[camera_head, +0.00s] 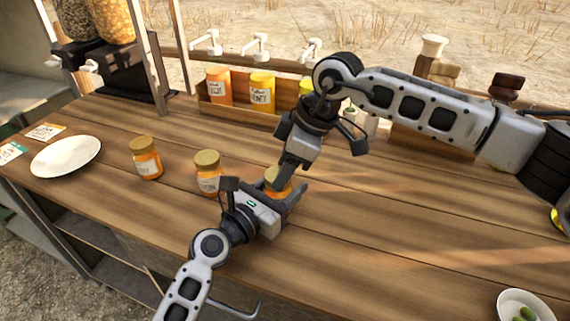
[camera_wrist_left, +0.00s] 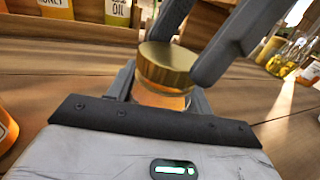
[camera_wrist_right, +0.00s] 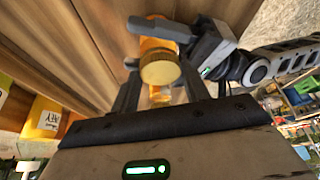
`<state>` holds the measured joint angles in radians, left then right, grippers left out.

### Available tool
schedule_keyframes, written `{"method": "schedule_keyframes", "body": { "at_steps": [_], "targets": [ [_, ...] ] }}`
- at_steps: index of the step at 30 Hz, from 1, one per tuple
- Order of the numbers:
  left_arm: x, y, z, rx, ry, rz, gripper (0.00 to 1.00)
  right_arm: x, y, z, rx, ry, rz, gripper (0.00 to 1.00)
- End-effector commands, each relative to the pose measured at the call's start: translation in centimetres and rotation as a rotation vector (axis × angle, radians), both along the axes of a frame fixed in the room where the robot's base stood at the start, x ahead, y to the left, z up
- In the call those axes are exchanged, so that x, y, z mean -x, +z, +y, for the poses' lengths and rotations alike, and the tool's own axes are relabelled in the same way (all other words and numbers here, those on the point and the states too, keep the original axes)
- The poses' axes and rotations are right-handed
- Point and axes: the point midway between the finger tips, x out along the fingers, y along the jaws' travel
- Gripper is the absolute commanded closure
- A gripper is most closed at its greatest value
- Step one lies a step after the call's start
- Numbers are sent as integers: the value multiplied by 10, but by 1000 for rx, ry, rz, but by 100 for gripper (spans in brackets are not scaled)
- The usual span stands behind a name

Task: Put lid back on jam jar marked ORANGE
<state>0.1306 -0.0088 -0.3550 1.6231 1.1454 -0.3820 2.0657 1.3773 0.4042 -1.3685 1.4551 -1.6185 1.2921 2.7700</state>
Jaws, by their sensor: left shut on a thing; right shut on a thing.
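A small orange jam jar (camera_head: 271,189) stands on the wooden counter near the front middle. My left gripper (camera_head: 281,196) is shut around its body from the front. Its gold lid (camera_head: 277,174) is at the jar's mouth, and my right gripper (camera_head: 284,178) is shut on it from above. In the left wrist view the lid (camera_wrist_left: 166,65) sits over the jar body (camera_wrist_left: 160,98); I cannot tell whether it is fully seated. The right wrist view shows the lid's round top (camera_wrist_right: 160,70) between my right fingers. The jar's label is hidden, so I cannot read it.
Two similar jars with gold lids, one nearer (camera_head: 208,180) and one farther left (camera_head: 147,164), stand left of the grippers. A white plate (camera_head: 66,156) lies at far left. A wooden rack (camera_head: 235,115) is behind. A white bowl (camera_head: 510,300) is front right. The counter's right front is mostly clear.

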Motion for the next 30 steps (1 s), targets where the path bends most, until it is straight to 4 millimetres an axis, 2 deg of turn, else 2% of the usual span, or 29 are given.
{"method": "schedule_keyframes", "body": {
  "at_steps": [1, 3, 13, 24, 30],
  "targets": [
    [0, -1, 1, -1, 2, 2, 100, -1, 1, 0, -1, -1, -1, 52],
    [0, -1, 1, -1, 2, 2, 100, -1, 1, 0, -1, 0, -1, 32],
    [0, -1, 1, -1, 2, 3, 100, 0, 3, 0, 0, 1, 0, 32],
    [0, -1, 1, -2, 2, 2, 100, 0, 44, 0, -1, 3, -1, 32],
    [0, -1, 1, -1, 2, 2, 100, 0, 46, 0, 0, 2, 0, 32]
  ]
}}
